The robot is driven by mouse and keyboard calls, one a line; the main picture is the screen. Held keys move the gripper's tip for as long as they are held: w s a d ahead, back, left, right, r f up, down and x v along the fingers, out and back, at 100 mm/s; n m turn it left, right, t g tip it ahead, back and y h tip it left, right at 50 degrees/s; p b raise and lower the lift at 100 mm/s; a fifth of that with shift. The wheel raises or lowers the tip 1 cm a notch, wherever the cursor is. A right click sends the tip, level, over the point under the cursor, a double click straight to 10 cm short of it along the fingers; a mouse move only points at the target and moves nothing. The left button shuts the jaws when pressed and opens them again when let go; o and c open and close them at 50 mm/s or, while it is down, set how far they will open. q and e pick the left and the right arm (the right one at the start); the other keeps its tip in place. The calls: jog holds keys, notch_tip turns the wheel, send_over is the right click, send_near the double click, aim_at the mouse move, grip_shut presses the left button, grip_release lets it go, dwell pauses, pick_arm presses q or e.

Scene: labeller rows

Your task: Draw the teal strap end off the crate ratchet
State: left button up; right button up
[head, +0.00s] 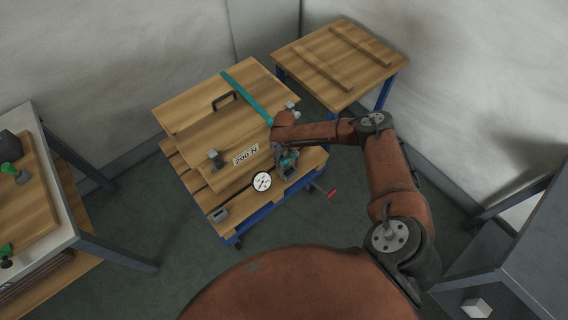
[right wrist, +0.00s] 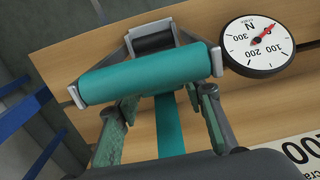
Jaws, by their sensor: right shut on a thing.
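The teal strap (head: 246,95) runs across the wooden crate (head: 190,105) and passes out of sight behind my right arm. My right gripper (head: 288,162) is at the crate's near right side, by the ratchet. In the right wrist view the ratchet (right wrist: 152,38) shows a dark roller, pale side arms and a thick teal bar. The teal strap (right wrist: 171,125) also shows there, running between the fingers of my right gripper (right wrist: 163,98). My left gripper is not in view.
A round gauge (head: 261,181) lies beside the ratchet; its red needle points near the low end. A "200 N" label (head: 246,155) and a black handle (head: 224,101) are on the crate. A wooden-topped table (head: 310,60) stands behind, a bench (head: 60,215) at the left.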

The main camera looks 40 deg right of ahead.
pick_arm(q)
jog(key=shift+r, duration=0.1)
pick_arm(e)
jog(key=shift+r, duration=0.15)
pick_arm(q)
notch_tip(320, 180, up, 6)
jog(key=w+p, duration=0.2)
jog(key=p, duration=0.4)
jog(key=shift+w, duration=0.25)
pick_arm(e)
jog(key=shift+r, duration=3.65)
